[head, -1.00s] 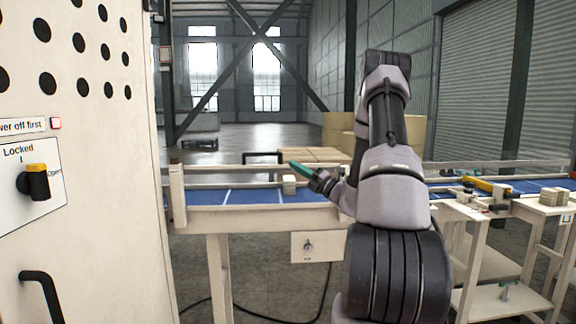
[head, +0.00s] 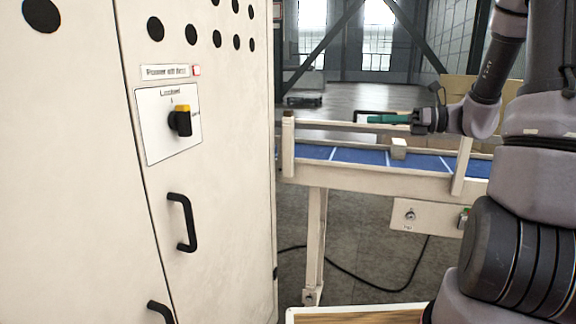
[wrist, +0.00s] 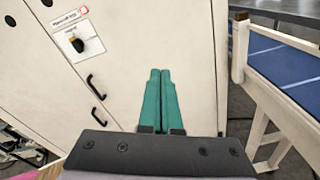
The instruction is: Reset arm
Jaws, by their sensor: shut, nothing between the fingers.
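My gripper (head: 388,119) shows at the right of the head view, pointing left, above the blue conveyor in the picture. In the wrist view its two green fingers (wrist: 157,100) lie side by side, shut and empty. The fingers point toward the white cabinet (wrist: 185,40) and do not visibly touch it. My arm fills the right side of the head view, its upper part cut off by the frame edge.
The white cabinet (head: 75,200) fills the left, with a rotary switch (head: 181,121) and black handles (head: 182,222). A wood-topped surface (head: 355,315) shows at the bottom. Floor is open between cabinet and conveyor leg.

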